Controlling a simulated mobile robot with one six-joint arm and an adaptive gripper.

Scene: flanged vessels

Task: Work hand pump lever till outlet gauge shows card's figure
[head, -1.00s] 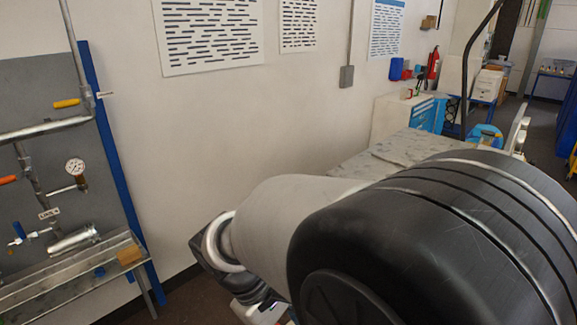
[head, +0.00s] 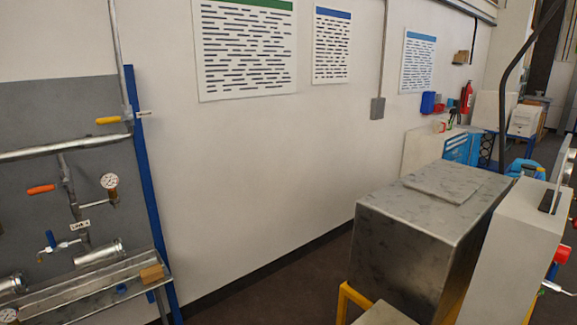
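My gripper is not in view. A round white-faced gauge (head: 109,181) is fixed to pipework on the grey panel at the left; its reading is too small to tell. A second round dial (head: 9,313) shows at the lower left corner, partly cut off. I cannot tell which is the outlet gauge. I see no part that I can name surely as the hand pump lever. No card with a readable figure shows; a small white label (head: 80,226) hangs below the first gauge, its text too small to read surely.
A metal shelf (head: 85,290) runs below the panel with a wooden block (head: 152,273) on it. A marbled grey cabinet (head: 405,238) and a pale box (head: 510,255) with a red knob (head: 563,254) stand at right. Dark floor between shelf and cabinet looks clear.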

